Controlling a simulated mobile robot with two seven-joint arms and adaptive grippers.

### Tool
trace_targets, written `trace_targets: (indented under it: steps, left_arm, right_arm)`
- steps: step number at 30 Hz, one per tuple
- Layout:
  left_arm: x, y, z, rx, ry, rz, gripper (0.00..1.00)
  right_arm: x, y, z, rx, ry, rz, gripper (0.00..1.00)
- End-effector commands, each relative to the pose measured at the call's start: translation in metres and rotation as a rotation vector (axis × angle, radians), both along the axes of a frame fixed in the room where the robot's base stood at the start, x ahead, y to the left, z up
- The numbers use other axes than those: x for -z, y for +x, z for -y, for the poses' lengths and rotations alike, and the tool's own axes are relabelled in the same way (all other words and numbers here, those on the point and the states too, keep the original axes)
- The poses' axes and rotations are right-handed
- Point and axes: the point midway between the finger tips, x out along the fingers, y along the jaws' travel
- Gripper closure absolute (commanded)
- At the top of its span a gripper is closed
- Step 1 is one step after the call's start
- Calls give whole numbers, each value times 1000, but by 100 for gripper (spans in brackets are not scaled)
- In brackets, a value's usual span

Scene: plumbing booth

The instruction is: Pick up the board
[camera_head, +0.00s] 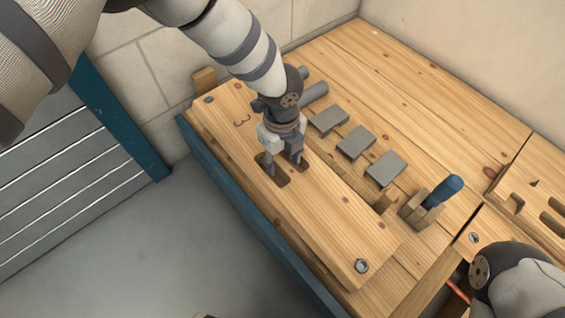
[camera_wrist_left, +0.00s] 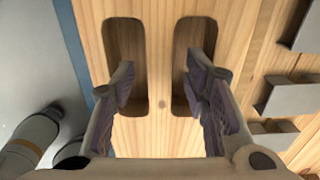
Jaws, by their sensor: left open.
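The board (camera_head: 330,212) is a long light wooden plank marked 3 near its far-left end. It lies along the left edge of the wooden bench top, with a bolt near each end and two slots towards the middle. My left gripper (camera_head: 283,168) points down over these slots, open. In the left wrist view its two fingers (camera_wrist_left: 160,82) sit one at each slot of the board (camera_wrist_left: 160,45), with the bare wood strip between them. I cannot tell how deep the fingertips reach. My right gripper is out of view; only part of my right arm shows at lower right.
Several grey metal plates (camera_head: 355,142) stand in a row right of the board. A slotted wooden panel (camera_head: 535,190) is at far right. The bench's blue edge (camera_head: 240,200) borders open grey floor.

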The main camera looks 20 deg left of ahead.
Motion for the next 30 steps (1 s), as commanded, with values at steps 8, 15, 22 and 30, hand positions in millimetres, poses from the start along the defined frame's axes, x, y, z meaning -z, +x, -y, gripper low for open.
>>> trace_targets:
  steps: [8,15,22,30]
  left_arm:
    - [-1,0,0,0,0,0,100]
    - [-2,1,0,0,0,1,100]
    - [-9,1,0,0,0,2,100]
    - [-61,-14,7,4,1,6,100]
  right_arm:
    - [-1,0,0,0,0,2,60]
    - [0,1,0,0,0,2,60]
    - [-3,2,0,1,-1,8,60]
    - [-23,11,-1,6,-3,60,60]
